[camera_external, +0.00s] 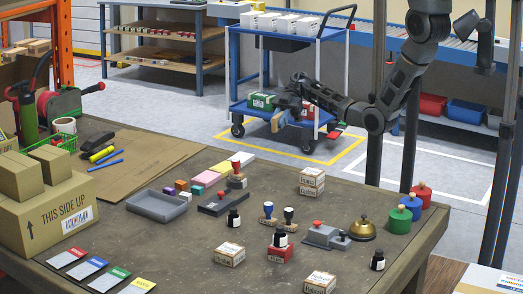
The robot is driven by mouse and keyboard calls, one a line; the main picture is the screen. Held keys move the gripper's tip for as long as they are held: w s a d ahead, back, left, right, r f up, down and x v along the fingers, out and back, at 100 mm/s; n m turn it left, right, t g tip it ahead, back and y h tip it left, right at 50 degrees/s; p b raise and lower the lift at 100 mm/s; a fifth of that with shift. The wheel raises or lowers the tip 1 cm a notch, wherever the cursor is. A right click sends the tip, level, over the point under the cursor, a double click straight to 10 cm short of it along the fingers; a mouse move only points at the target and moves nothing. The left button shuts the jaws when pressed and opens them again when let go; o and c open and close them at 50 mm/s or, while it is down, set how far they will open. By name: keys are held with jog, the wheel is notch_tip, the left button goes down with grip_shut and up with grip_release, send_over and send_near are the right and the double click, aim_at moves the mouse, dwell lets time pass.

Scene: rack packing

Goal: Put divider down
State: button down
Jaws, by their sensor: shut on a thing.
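My gripper (284,108) is at the end of my arm, over the lower shelf of the blue cart. It is shut on a small, thin tan piece, which seems to be the divider (278,122). The piece hangs tilted below the jaws, near the shelf's front edge. It is too small to tell whether it touches the shelf. The cart's lower shelf (245,112) also holds a green box (262,102) to the left of my gripper and a red box (308,110) to the right, partly hidden by my arm.
The cart's top shelf (262,33) carries several white boxes. The workbench (190,235) in front holds stamps, ink bottles, small boxes, a grey tray (157,205), a bell (361,230), coloured-edge cards and cartons (45,215). Yellow floor tape (320,163) runs before the cart.

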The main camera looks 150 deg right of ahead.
jog(key=w+a+r+m+h+p, duration=0.1)
jog(key=w+a, duration=0.2)
jog(key=w, duration=0.7)
jog(key=w+a+r, duration=0.2)
jog(key=w+a, duration=0.1)
jog(key=w, duration=0.8)
jog(key=w+a+r+m+h+p, duration=0.1)
jog(key=w+a, duration=0.2)
jog(key=w, duration=0.7)
jog(key=w+a+f, duration=0.2)
jog(key=w+f, duration=0.1)
jog(key=w+a+f, duration=0.2)
jog(key=w+f, duration=0.1)
jog(key=f, duration=0.1)
jog(key=w+a+f+b, duration=0.1)
jog(key=w+a+f, duration=0.1)
jog(key=w+f, duration=0.2)
jog(key=shift+w+a, duration=0.1)
jog(key=shift+a, duration=0.2)
jog(key=shift+f+p, duration=0.3)
jog(key=shift+f, duration=0.3)
jog(key=c, duration=1)
grip_release()
